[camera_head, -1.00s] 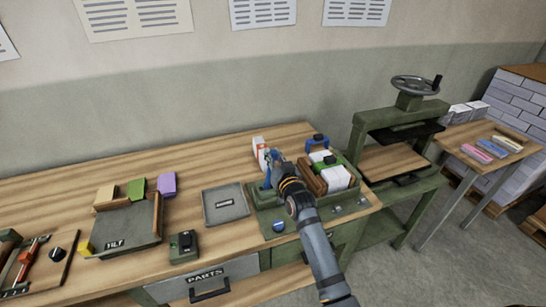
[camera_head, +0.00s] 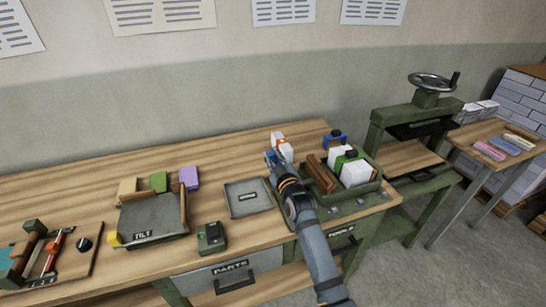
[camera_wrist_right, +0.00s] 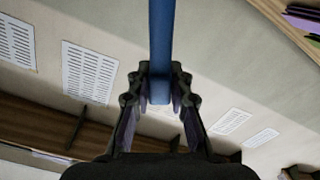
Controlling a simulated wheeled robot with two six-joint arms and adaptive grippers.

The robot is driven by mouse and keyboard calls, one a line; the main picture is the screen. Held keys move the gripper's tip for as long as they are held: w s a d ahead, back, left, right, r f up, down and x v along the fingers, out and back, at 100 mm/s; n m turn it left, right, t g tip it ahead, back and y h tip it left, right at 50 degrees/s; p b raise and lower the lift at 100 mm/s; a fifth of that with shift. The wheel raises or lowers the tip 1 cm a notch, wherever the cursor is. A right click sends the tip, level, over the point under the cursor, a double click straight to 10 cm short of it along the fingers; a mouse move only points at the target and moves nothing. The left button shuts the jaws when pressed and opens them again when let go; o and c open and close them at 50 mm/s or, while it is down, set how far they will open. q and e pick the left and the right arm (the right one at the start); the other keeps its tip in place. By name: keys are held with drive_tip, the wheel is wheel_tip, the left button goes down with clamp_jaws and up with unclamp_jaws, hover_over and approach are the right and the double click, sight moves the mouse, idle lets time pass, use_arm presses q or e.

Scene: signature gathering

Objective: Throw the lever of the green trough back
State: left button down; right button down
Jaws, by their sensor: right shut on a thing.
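The green trough (camera_head: 372,192) sits at the right end of the wooden bench. It holds white blocks, a brown wooden piece and a green piece with a black top. My right gripper (camera_head: 273,160) is at the trough's left end, shut on a blue lever. The lever (camera_wrist_right: 161,45) shows clearly in the right wrist view, standing between the fingertips of my right gripper (camera_wrist_right: 160,90). In the head view my arm hides most of the lever and its base. My left gripper is not in view.
White blocks (camera_head: 285,150) stand just beyond my gripper, and a blue-topped item (camera_head: 334,138) is behind the trough. A flat grey tray (camera_head: 247,207) lies to the left, with a tilt tray (camera_head: 150,222) farther left. A green press (camera_head: 412,135) stands at the right.

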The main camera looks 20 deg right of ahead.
drive_tip(key=shift+f, duration=0.15)
drive_tip(key=c, duration=1.7)
unclamp_jaws()
drive_tip(key=o, duration=0.5)
drive_tip(key=shift+a, duration=0.15)
drive_tip(key=s, duration=1.2)
drive_tip(key=shift+d, duration=0.2)
